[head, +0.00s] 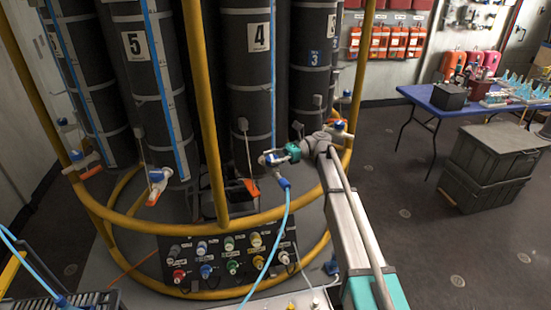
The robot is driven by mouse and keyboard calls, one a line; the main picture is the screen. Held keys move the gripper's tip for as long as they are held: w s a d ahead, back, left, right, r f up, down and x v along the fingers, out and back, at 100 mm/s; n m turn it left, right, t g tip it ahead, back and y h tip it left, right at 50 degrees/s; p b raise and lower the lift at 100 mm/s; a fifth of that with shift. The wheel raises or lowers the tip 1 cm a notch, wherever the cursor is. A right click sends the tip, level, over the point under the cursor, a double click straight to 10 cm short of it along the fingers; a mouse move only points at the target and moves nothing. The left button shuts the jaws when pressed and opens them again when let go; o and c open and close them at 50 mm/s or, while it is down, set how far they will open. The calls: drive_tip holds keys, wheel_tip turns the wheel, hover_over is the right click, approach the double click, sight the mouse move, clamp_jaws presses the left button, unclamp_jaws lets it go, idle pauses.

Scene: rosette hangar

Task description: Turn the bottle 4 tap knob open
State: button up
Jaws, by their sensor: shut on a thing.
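Bottle 4 (247,75) is a tall dark grey cylinder with a white "4" label, standing inside the yellow frame. Its tap (270,159) is white and blue and sits low at the right, in front of the bottle. My arm reaches in from the lower right. My gripper (291,152) is at the right side of this tap, shut on the tap knob. The knob is mostly hidden by the gripper, so its turn angle cannot be read. A light blue hose with a blue connector (283,183) hangs just below the tap.
A yellow rail (205,105) rises left of the tap, and a yellow hoop curves below. A panel of coloured connectors (225,258) is in front. Bottle 5 (150,80) stands left, bottle 3 (312,80) right. A blue table (440,100) and grey crates (490,165) stand right; floor between is clear.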

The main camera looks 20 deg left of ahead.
drive_tip(key=shift+w+a, duration=0.15)
drive_tip(key=o, duration=1.2)
drive_tip(key=shift+c, duration=0.2)
drive_tip(key=shift+s+d+r+m+t+y+p, duration=0.2)
drive_tip(key=shift+d+r+t+p, duration=0.1)
drive_tip(key=shift+r+p, duration=0.1)
drive_tip(key=shift+s+d+r+m+t+y+p, duration=0.1)
drive_tip(key=shift+d+r+t+y+p, duration=0.1)
drive_tip(key=shift+d+r+p, duration=0.15)
drive_tip(key=shift+d+r, duration=0.2)
drive_tip(key=shift+r, duration=0.05)
drive_tip(key=d+f+m+t+y+b, duration=0.2)
drive_tip(key=d+m+t+y, duration=0.2)
drive_tip(key=d+m+t, duration=0.4)
drive_tip(key=shift+d+f+m+t+y, duration=0.3)
drive_tip(key=shift+d+t, duration=1.7)
drive_tip(key=shift+d, duration=0.25)
